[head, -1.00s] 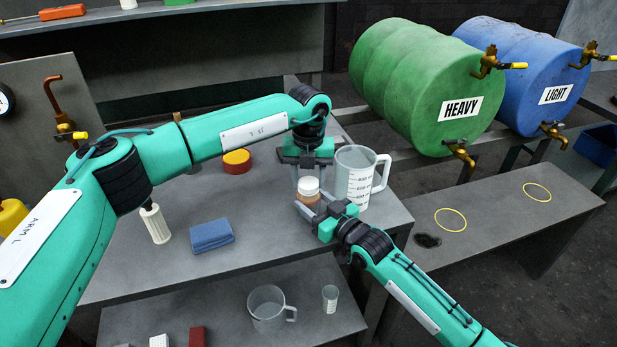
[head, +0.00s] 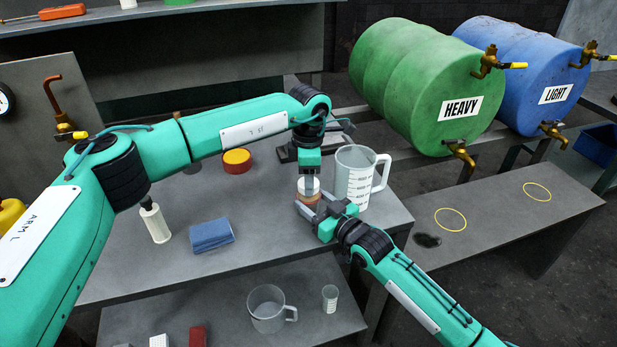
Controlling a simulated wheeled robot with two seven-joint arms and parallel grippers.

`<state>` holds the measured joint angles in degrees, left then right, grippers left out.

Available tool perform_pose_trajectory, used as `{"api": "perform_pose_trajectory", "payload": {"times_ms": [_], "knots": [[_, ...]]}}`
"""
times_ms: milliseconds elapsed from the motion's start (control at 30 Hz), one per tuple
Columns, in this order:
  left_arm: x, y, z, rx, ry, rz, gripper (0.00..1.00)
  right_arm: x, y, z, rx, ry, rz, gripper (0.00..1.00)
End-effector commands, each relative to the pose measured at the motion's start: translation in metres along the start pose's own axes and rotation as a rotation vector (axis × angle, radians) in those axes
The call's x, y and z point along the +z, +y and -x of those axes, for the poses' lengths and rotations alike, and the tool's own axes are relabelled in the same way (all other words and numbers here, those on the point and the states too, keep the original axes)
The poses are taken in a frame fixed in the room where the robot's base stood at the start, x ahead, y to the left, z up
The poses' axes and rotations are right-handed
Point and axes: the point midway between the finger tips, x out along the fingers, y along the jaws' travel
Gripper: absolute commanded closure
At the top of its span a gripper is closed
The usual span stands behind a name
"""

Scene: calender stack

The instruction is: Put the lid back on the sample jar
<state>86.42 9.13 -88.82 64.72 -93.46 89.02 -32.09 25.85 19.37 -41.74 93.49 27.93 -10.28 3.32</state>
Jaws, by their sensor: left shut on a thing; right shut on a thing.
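The sample jar (head: 309,197), small and orange-brown, stands upright on the grey bench left of the big measuring jug. Its white lid (head: 315,184) sits at the jar's mouth, and I see no gap between them. How fully it is seated I cannot tell. My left gripper (head: 309,186) points straight down from above and is shut on the lid, with its fingers seen edge-on and hiding part of it. My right gripper (head: 309,206) comes from the lower right and is shut around the jar's body. Its fingers hide the jar's lower part.
A clear measuring jug (head: 354,185) stands close to the right of both grippers. The bench front edge is near.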

Motion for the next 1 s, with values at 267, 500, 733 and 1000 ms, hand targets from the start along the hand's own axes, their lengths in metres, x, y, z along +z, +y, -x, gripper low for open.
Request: {"api": "perform_pose_trajectory", "payload": {"times_ms": [267, 500, 733, 1000], "knots": [[-0.001, 0.001, 0.000, 0.001, 0.000, 0.005, 0.29, 0.000, 0.000, 0.000, 0.000, -0.001, 0.001, 1.00], [0.000, 0.000, 0.001, 0.001, 0.000, 0.005, 0.29, 0.000, 0.000, 0.000, 0.000, -0.001, 0.000, 1.00], [0.000, 0.001, 0.028, 0.003, -0.002, 0.006, 0.29, 0.000, 0.000, 0.000, 0.000, -0.001, 0.000, 1.00], [0.000, 0.001, 0.086, 0.004, -0.001, 0.006, 0.29, 0.001, 0.000, 0.000, 0.000, -0.001, 0.000, 1.00]]}}
